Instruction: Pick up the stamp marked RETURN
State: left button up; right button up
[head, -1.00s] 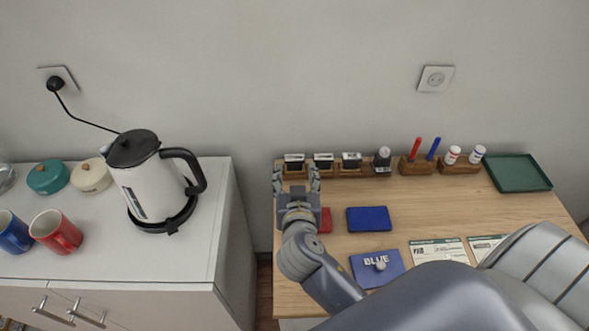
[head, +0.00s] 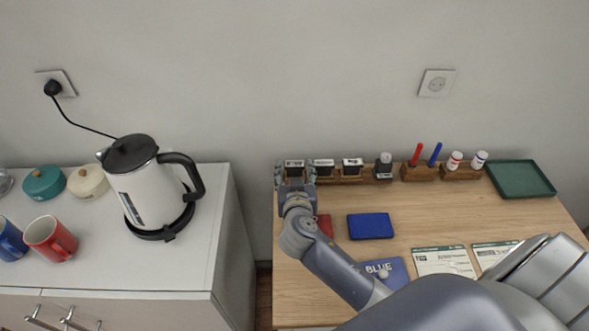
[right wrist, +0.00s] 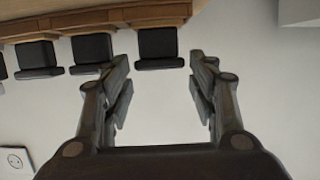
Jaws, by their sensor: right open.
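Several dark stamps with white labels stand in a wooden rack (head: 338,180) at the back left of the counter. The labels are too small to read, so I cannot tell which one says RETURN. My right gripper (head: 295,171) is open at the leftmost stamp (head: 294,164), with a finger on either side of it in the head view. In the right wrist view, this dark stamp (right wrist: 158,47) shows ahead of and between the open fingertips (right wrist: 160,67), with no contact visible. The second stamp (head: 323,164) and third stamp (head: 352,164) stand to its right. My left gripper is not in view.
A dark round-topped item (head: 384,164), a pen holder (head: 420,173) and white bottles (head: 455,160) continue the row. A green tray (head: 520,179) is at right. A red pad (head: 325,226), a blue pad (head: 370,226) and forms (head: 443,261) lie in front.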

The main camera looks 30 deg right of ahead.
aim_at(295, 166)
jog(key=shift+x, duration=1.5)
jog(key=shift+c, duration=0.3)
jog(key=c, duration=0.6)
jog(key=shift+c, duration=0.2)
